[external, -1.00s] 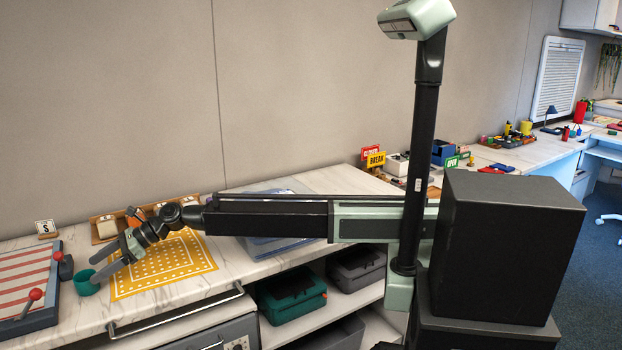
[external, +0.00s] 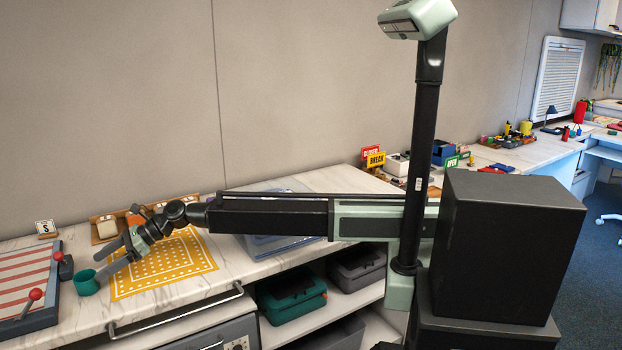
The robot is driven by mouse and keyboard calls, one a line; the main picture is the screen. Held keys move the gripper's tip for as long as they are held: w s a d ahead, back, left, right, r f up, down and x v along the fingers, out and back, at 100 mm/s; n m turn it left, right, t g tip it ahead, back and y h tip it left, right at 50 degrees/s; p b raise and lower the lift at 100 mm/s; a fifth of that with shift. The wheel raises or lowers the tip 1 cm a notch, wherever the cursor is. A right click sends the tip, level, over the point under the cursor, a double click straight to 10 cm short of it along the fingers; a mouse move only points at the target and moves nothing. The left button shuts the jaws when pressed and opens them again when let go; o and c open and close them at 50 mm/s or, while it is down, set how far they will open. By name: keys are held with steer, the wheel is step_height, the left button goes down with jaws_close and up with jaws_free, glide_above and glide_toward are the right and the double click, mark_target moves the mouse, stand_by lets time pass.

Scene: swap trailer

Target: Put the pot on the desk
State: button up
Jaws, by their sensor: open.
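A small green pot (external: 86,283) stands upright on the marble-topped counter (external: 70,320), at the left of the external view, beside the yellow mat's left edge. My gripper (external: 100,266) is open and empty, its fingers pointing left and down towards the pot. One finger ends just right of the pot's rim and the other is higher and behind. Whether a finger touches the pot I cannot tell. No surface here is clearly marked as the desk; a white-topped work surface (external: 535,150) runs along the far right.
A yellow perforated mat (external: 185,270) lies under my wrist. A red-striped board with red-knobbed levers (external: 30,297) is left of the pot. Bins (external: 290,297) sit on the shelf below.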

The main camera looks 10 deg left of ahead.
mark_target(85, 277)
steer(key=b+x, duration=0.2)
steer(key=x, duration=0.4)
steer(key=shift+s+f, duration=0.25)
steer(key=shift+s, duration=0.05)
steer(key=shift+d+r, duration=0.1)
steer(key=shift+c, duration=0.5)
steer(key=c, duration=1.5)
steer(key=shift+r, duration=0.1)
